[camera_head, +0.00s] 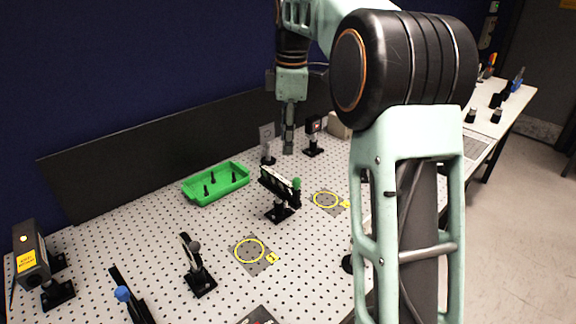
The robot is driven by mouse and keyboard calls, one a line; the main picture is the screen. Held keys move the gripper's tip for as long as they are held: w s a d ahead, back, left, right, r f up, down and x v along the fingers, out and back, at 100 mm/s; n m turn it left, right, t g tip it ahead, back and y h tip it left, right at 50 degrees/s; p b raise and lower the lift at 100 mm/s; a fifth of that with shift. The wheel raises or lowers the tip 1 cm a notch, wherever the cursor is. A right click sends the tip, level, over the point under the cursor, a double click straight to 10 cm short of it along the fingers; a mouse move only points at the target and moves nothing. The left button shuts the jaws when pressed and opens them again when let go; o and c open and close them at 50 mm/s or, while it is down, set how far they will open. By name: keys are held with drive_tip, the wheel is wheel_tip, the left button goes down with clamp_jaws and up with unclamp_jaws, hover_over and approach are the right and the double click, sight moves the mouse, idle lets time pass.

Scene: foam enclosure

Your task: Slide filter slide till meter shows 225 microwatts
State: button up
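A long dark slide with pale patches (275,180) sits on a black post mount near the middle of the perforated board. A green knob (296,184) is at its right end; this looks like the filter slide. My gripper (288,150) points down from above, behind the slide in the picture, and appears apart from it. Its fingers look close together, but they are too small and seen too edge-on to tell open from shut. No meter reading can be made out. A small black unit with a reddish spot (314,125) stands right of my gripper.
A green tray (200,201) with small dark posts lies left of the slide. A yellow-labelled box (30,256) stands at far left. Mounted parts (197,275) and a blue-knobbed part (130,298) are in front. Yellow-ringed plates (252,262) lie flat. My arm hides the board's right side.

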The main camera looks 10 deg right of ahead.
sight(297, 179)
drive_tip(key=shift+n+g, duration=0.5)
drive_tip(key=f, duration=0.3)
drive_tip(key=d+f, duration=0.1)
drive_tip(key=f, duration=0.3)
drive_tip(key=s+d+f, duration=0.1)
drive_tip(key=f, duration=0.3)
drive_tip(key=shift+d, duration=0.15)
clamp_jaws()
